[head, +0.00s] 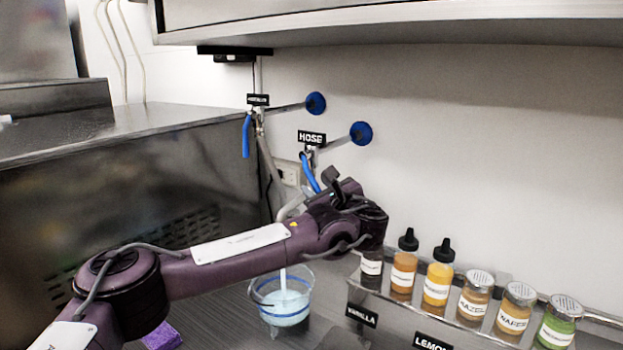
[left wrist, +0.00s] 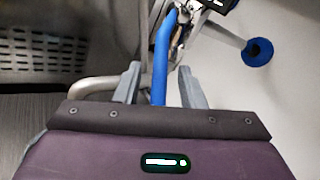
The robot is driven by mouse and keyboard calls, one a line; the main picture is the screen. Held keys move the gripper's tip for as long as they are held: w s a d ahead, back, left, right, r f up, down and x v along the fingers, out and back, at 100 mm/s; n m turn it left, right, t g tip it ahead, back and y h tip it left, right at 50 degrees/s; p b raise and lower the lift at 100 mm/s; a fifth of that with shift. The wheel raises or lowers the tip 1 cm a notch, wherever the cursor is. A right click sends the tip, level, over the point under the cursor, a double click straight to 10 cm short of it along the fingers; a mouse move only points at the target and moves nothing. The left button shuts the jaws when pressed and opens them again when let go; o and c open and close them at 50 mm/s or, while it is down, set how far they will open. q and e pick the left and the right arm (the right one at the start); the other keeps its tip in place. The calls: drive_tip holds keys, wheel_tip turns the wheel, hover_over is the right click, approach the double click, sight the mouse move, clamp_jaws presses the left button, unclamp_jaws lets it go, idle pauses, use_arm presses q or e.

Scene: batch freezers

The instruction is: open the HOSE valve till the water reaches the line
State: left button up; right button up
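The HOSE sign (head: 311,137) hangs on the wall pipe. Below it, a blue valve lever (head: 310,174) slants down to the right, out from the pipe. My left gripper (head: 328,190) is at the lever's lower end. In the left wrist view, the blue lever (left wrist: 160,62) runs between the open fingers (left wrist: 160,88), with a gap on each side. A clear jug (head: 257,290) stands below, partly behind my arm. A pale stream (head: 283,279) falls into it, and pale water (head: 286,308) fills its lower part. A blue line circles the jug; the exact gap to the water is unclear. My right gripper is out of view.
A second valve with a blue lever (head: 246,136) hangs to the left. Blue round wall knobs (head: 361,133) stick out nearby. A rack of bottles and shakers (head: 436,284) stands at right. A purple sponge (head: 162,336) lies at lower left, near a steel machine (head: 130,190).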

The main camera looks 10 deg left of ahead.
sight(317, 187)
use_arm(q)
drive_tip(key=shift+p+x, duration=0.5)
drive_tip(key=shift+x, duration=1.45)
drive_tip(key=shift+f, duration=0.1)
clamp_jaws()
